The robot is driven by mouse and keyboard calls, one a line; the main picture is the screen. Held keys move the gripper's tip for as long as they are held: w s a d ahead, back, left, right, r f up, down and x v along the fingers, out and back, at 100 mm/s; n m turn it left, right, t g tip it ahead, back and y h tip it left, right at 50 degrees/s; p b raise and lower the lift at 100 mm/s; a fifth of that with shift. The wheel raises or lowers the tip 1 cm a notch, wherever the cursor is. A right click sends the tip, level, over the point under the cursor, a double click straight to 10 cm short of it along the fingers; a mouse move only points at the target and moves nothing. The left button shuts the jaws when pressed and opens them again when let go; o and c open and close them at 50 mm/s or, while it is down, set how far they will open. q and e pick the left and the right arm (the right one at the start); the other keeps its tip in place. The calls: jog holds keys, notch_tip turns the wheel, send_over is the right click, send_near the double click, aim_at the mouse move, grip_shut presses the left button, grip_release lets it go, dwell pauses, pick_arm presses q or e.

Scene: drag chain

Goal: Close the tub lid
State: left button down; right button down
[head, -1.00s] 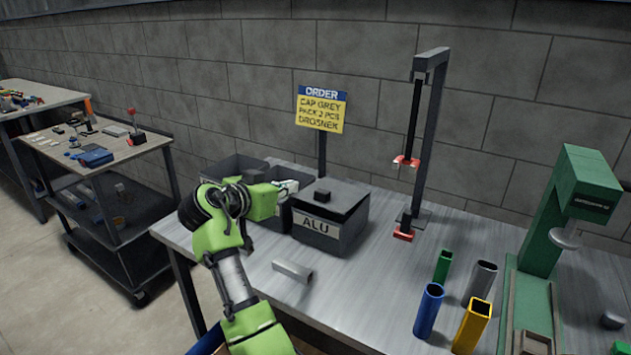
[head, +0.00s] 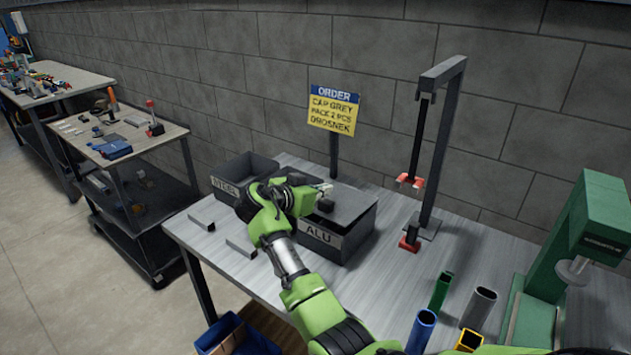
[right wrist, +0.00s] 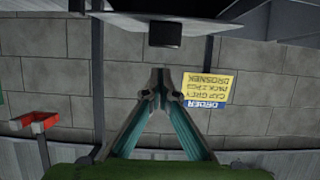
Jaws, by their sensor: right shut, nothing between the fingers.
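The grey tub labelled ALU (head: 322,236) stands on the metal bench. Its dark flat lid (head: 352,207) lies across the top with a small black block-like knob (head: 325,206) on it. I cannot tell whether the lid sits flush all round. My right gripper (head: 326,187) is shut and empty, just above and behind the knob, over the lid's left part. The right wrist view is upside down; there the closed fingertips (right wrist: 158,90) point at the knob (right wrist: 165,32) and the lid's edge, apart from them. My left gripper is out of view.
An open tub labelled STEEL (head: 226,187) stands left of the ALU tub, partly behind my arm. An order sign (head: 335,108) rises behind. Two metal bars (head: 240,246) lie in front. A black stand (head: 440,150), coloured tubes (head: 421,332) and a green press (head: 590,225) are to the right.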

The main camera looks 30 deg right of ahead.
jog(key=shift+a+f, duration=0.2)
jog(key=shift+f, duration=0.35)
jog(key=shift+a+f, duration=0.15)
jog(key=shift+f, duration=0.1)
jog(key=shift+s+f, duration=0.1)
jog(key=shift+f, duration=0.15)
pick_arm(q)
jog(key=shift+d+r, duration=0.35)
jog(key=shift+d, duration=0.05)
pick_arm(e)
jog(key=shift+f, duration=0.15)
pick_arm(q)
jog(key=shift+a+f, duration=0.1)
